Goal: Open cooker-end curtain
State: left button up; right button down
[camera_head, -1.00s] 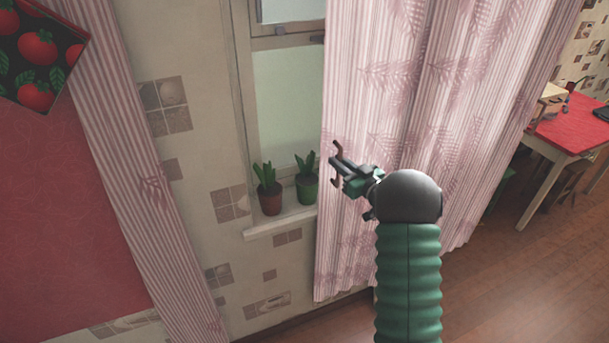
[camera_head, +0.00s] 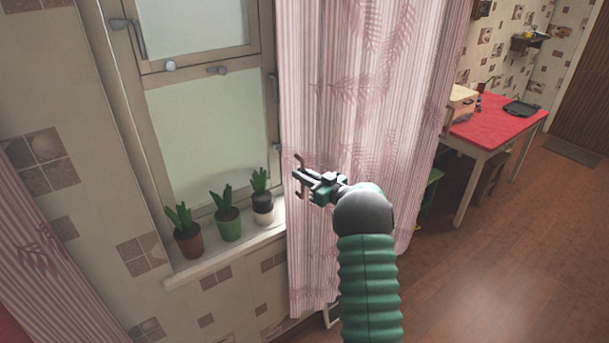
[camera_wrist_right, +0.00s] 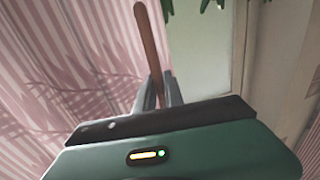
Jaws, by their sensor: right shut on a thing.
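A pink striped curtain with a leaf print (camera_head: 350,90) hangs over the right side of the window (camera_head: 205,120). My right gripper (camera_head: 301,174) is at this curtain's left edge, shut on a thin brown handle (camera_head: 299,161). In the right wrist view the brown handle (camera_wrist_right: 147,45) stands up between the fingers of my right gripper (camera_wrist_right: 160,92), with pink curtain cloth (camera_wrist_right: 60,70) to the left. A second pink curtain (camera_head: 45,250) hangs at the lower left. I cannot tell which curtain is at the cooker end. My left gripper is not in view.
Several potted plants stand on the window sill (camera_head: 210,262): a brown pot (camera_head: 188,239), a green pot (camera_head: 229,228) and a dark-and-white pot (camera_head: 262,208). A red-topped table (camera_head: 495,125) stands at the right. The wooden floor (camera_head: 500,260) is open in front.

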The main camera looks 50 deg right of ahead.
jog(key=c, duration=1.7)
grip_release()
jog(key=shift+d, duration=0.15)
jog(key=shift+d+f, duration=0.1)
jog(key=shift+d, duration=0.2)
jog(key=shift+a, duration=0.15)
jog(key=shift+s, duration=0.2)
jog(key=s+b, duration=0.1)
jog(key=s, duration=0.4)
jog(key=s+a+b, duration=0.1)
jog(key=s, duration=1)
jog(key=shift+s+a+b, duration=0.15)
jog(key=shift+s+b, duration=0.05)
jog(key=shift+b, duration=0.2)
